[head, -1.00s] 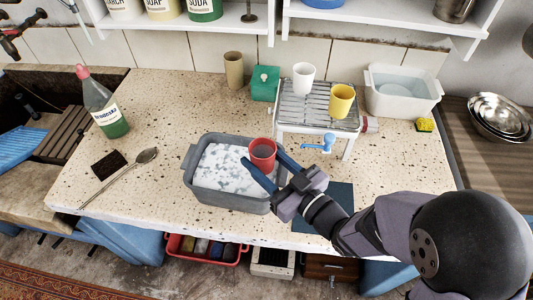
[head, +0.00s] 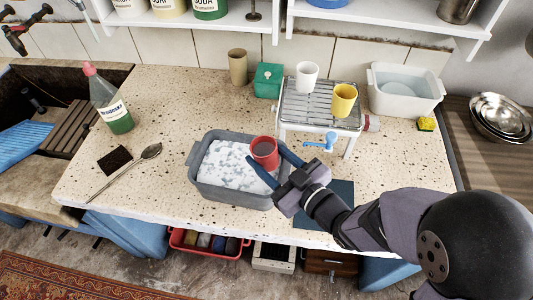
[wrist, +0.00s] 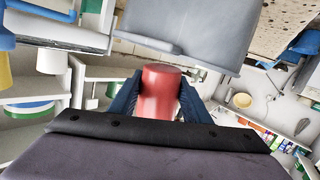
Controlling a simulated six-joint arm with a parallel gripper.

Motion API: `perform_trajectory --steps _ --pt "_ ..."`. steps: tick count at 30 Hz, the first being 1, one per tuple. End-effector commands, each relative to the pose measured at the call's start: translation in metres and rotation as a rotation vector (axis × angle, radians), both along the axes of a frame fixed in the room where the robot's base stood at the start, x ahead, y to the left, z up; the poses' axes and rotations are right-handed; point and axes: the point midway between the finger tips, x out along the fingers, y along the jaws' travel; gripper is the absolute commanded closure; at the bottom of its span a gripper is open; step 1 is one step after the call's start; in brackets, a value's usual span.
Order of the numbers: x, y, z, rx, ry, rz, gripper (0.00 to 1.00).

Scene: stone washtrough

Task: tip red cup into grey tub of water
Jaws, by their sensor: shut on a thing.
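The red cup (head: 264,153) is held between the blue fingers of my gripper (head: 267,168), which is shut on it. The cup is over the right part of the grey tub (head: 237,197), close to its right wall, and looks roughly upright with something dark inside. White foam or suds with grey patches cover the water in the tub. In the wrist view the red cup (wrist: 160,92) sits between both fingers (wrist: 156,100), and the grey tub (wrist: 195,35) fills the upper middle. The cup's exact height above the suds is hard to tell.
A metal rack (head: 318,105) with a white cup (head: 307,77) and a yellow cup (head: 344,99) stands behind right. A white basin (head: 403,95) is farther right.

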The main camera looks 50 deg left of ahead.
Motion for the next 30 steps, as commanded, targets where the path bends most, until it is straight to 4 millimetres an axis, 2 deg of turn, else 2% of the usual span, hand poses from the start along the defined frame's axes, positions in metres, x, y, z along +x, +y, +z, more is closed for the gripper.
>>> perform_trajectory --steps 7,19,30 --pt "0.0000 0.0003 0.0021 -0.004 -0.011 0.000 0.87" --pt "0.0005 0.0001 0.0045 -0.082 -0.149 -0.001 0.87" --pt "0.0008 -0.0001 0.0032 -0.086 -0.156 -0.002 0.87"
